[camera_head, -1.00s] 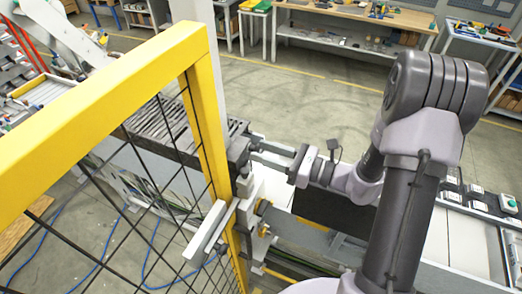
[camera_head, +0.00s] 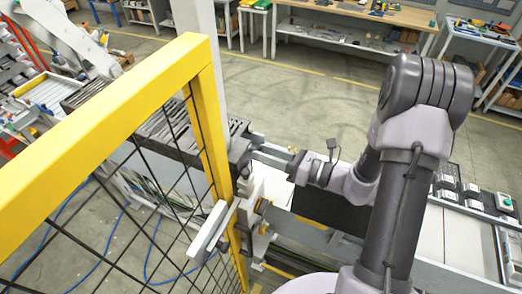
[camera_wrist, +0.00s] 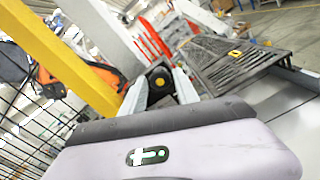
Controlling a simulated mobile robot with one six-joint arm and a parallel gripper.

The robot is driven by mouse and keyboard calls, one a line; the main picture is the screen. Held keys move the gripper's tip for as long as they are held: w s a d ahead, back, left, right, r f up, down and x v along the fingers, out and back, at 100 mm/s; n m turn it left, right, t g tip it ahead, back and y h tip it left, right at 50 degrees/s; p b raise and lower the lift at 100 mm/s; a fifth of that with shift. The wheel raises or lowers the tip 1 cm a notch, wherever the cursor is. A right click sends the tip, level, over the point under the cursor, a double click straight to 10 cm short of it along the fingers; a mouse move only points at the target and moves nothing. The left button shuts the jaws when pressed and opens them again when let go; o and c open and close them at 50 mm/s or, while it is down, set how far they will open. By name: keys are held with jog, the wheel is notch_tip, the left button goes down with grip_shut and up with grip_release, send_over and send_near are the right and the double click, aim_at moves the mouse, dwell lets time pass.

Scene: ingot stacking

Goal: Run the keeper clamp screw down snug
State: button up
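My gripper (camera_head: 256,151) reaches left toward the yellow fence post (camera_head: 205,120). Its two pale fingers stand apart and end close to the post in the head view. In the wrist view, my gripper (camera_wrist: 160,90) shows a finger on each side of a dark part with a round yellow centre (camera_wrist: 159,81). I cannot tell whether the fingers touch this part, or whether it is the clamp screw. A brass-coloured round piece (camera_head: 263,206) sits on a pale latch bracket (camera_head: 250,222) at the post, below the fingers. The keeper is not clearly distinguishable.
The yellow frame with black mesh (camera_head: 130,190) fills the left foreground. A dark slatted conveyor (camera_head: 180,130) lies behind the post and also shows in the wrist view (camera_wrist: 240,62). A pale bench (camera_head: 455,245) with small devices is at right. The floor (camera_head: 300,95) behind is open.

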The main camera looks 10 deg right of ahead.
jog(key=shift+d, duration=0.1)
jog(key=v, duration=0.5)
jog(key=shift+b, duration=0.3)
jog(key=shift+f+b, duration=0.1)
jog(key=shift+b, duration=0.2)
jog(key=shift+m, duration=0.5)
jog(key=shift+b+x, duration=2.6)
jog(key=shift+b, duration=2.85)
